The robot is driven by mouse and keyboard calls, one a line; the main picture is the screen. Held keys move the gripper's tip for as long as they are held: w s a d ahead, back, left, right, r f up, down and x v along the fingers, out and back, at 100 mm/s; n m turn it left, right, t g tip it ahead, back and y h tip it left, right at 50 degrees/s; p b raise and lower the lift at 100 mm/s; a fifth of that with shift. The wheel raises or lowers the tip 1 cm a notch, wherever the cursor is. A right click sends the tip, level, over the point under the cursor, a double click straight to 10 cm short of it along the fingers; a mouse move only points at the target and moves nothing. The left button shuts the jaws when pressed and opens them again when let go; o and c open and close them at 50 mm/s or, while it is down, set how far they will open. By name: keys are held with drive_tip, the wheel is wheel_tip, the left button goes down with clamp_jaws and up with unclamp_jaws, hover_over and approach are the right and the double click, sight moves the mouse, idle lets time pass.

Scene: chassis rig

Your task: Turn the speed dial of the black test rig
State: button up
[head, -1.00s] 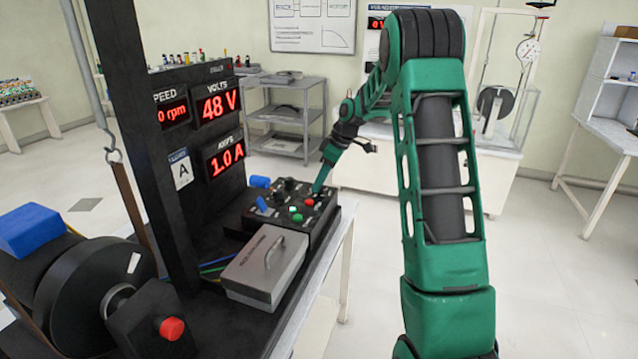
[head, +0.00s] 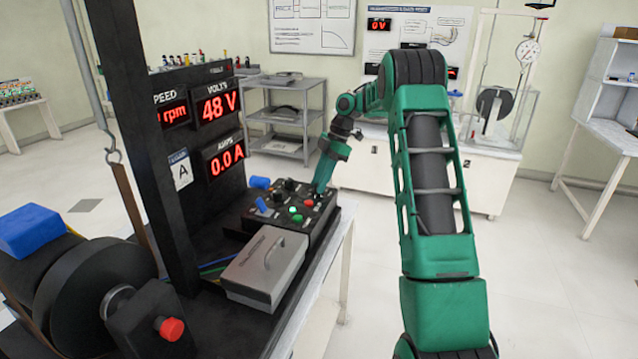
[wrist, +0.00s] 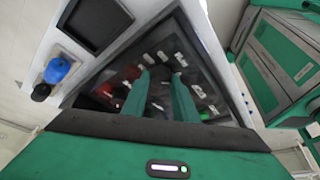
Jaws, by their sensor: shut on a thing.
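The black test rig (head: 322,229) has a sloped control panel with several knobs and coloured buttons. My gripper (head: 319,187) is at the panel's far right corner, pointing down. In the wrist view my gripper (wrist: 160,82) is shut on a dark knob (wrist: 160,106), which I take to be the speed dial. The rig's displays show 48 V (head: 216,107) and 0.0 A (head: 226,158). The speed display (head: 172,115) is partly cut off by the black post.
A grey box with a handle (head: 262,268) stands in front of the panel. The black wheel (head: 85,285) is at lower left.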

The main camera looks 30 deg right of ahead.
drive_tip(key=shift+w+d+r, duration=0.15)
drive_tip(key=shift+w+d, duration=0.1)
idle(0.3)
drive_tip(key=o, duration=1)
drive_tip(key=shift+a, duration=0.1)
drive_tip(key=v, duration=1)
drive_tip(key=shift+r, duration=0.25)
